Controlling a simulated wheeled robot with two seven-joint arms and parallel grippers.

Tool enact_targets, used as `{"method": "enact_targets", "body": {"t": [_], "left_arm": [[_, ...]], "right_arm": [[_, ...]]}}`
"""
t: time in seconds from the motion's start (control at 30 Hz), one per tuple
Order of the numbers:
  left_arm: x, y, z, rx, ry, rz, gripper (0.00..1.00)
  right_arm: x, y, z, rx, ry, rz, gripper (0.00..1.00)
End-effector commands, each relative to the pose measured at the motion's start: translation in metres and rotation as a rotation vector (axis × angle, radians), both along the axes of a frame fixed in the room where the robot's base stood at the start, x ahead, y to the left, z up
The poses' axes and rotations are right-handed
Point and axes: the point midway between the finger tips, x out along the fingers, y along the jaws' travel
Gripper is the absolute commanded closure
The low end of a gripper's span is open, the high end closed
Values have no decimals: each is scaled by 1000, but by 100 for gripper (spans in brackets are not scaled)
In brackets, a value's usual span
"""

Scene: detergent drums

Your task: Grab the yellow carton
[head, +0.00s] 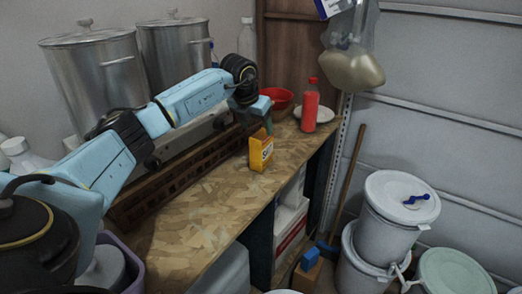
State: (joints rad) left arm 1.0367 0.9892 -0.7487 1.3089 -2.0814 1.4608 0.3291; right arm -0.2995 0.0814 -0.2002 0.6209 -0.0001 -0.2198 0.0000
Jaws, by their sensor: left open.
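The yellow carton (261,150) stands upright on the wooden worktop (205,222), near the middle of the head view. It has dark lettering on a white patch. My left arm reaches in from the left above the worktop. My left gripper (267,122) is open and points down just above and behind the top of the carton. The fingers are small here, and I cannot tell whether they touch the carton. My right gripper is not in view.
A red bottle (310,106), a red bowl (277,101) and a white plate (318,115) stand behind the carton. Large metal pots (97,80) stand at the back left. White drums (396,205) stand on the floor at right. The worktop in front of the carton is clear.

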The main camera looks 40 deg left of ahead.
Motion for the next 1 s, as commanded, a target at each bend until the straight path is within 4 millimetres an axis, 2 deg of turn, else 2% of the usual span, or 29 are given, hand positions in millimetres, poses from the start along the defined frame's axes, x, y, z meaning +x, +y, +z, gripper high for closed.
{"method": "enact_targets", "body": {"t": [0.1,0.37,0.7,1.0], "left_arm": [[8,1,-20,-3,3,0,31],[16,2,-38,-3,0,-1,31],[33,7,-76,-4,-1,-1,31],[35,7,-81,-2,-1,-1,31]], "right_arm": [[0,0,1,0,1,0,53],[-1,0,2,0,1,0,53],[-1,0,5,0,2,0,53],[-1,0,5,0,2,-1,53]]}}
